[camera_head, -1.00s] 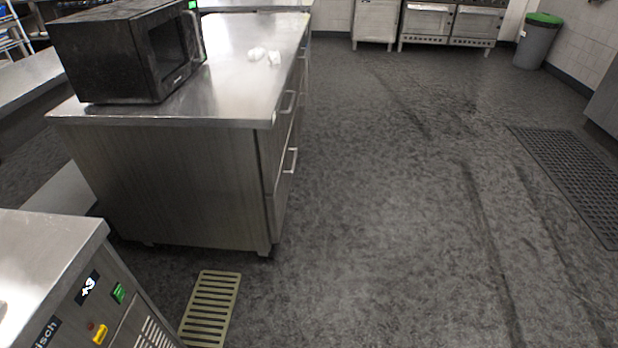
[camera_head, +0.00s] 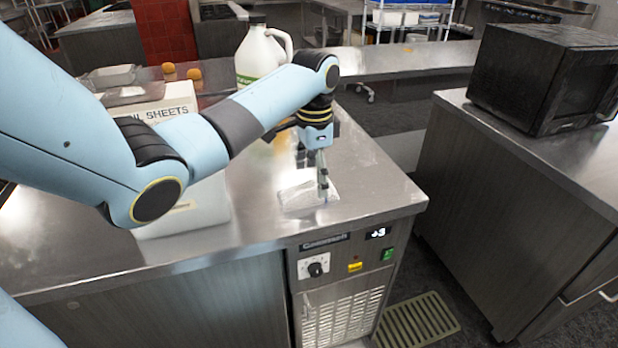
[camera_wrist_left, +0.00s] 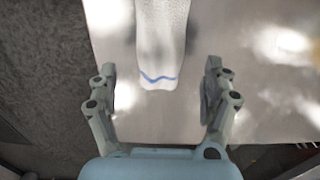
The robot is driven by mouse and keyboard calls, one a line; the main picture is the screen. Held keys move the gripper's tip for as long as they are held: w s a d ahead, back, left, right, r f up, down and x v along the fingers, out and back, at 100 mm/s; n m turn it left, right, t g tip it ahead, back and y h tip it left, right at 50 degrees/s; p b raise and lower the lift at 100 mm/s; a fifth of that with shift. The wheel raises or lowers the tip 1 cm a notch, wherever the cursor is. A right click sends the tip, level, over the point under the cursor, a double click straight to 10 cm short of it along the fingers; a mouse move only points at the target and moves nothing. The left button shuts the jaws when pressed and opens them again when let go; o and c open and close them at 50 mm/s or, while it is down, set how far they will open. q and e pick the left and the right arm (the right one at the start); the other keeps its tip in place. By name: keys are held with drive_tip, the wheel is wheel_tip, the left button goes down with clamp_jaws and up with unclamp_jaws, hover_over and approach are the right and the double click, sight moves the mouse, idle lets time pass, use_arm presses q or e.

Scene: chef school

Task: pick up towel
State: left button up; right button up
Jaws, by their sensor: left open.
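A white folded towel (camera_head: 298,192) lies on the steel counter near its front right corner. In the left wrist view the towel (camera_wrist_left: 162,45) is a narrow white strip with a blue line near its end. My left gripper (camera_head: 323,188) points down over the towel's right part, and its fingers hide some of it. In the wrist view the left gripper (camera_wrist_left: 158,95) is open, with the towel's near end between the two spread fingers and clear of both. I cannot tell the exact height above the counter. My right gripper is not in view.
A white box of sheets (camera_head: 208,205) and a white jug (camera_head: 262,58) stand on the counter (camera_head: 375,185), left of and behind the towel. Two orange-brown round items (camera_head: 194,74) sit at the back. A black microwave (camera_head: 545,80) stands on another counter at right.

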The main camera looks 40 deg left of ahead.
sight(313, 184)
use_arm(q)
wheel_tip(313, 184, down, 4)
drive_tip(key=shift+r, duration=0.2)
drive_tip(key=shift+s, duration=0.1)
drive_tip(key=shift+c, duration=0.3)
drive_tip(key=c, duration=1.2)
drive_tip(key=shift+r, duration=0.2)
